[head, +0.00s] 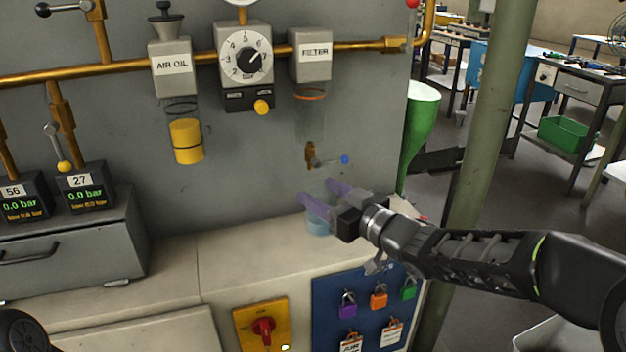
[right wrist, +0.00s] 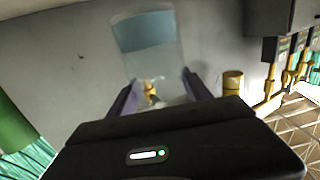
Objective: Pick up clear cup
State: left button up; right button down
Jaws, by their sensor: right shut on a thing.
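The clear cup (head: 319,228) has a bluish lower part and is upright at the back of the pale counter, below the FILTER unit. My right gripper (head: 319,192) has its purple fingers shut on the cup, one on each side. In the right wrist view the cup (right wrist: 148,35) appears inverted, with its blue band at the top, between the fingers of the right gripper (right wrist: 158,92). The gripper partly hides the cup. I cannot tell whether its base touches the counter. My left gripper is not in view.
A brass drain valve with a blue tip (head: 345,159) sits just above the cup. The FILTER unit (head: 314,55) and yellow-bowled AIR OIL unit (head: 187,140) hang on the brass pipe. Padlocks hang on a blue board (head: 330,325) below. The counter (head: 240,255) left of the cup is clear.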

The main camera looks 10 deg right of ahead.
jog(key=s+p, duration=0.1)
jog(key=s, duration=1)
jog(key=shift+s+d, duration=0.25)
jog(key=shift+d, duration=0.15)
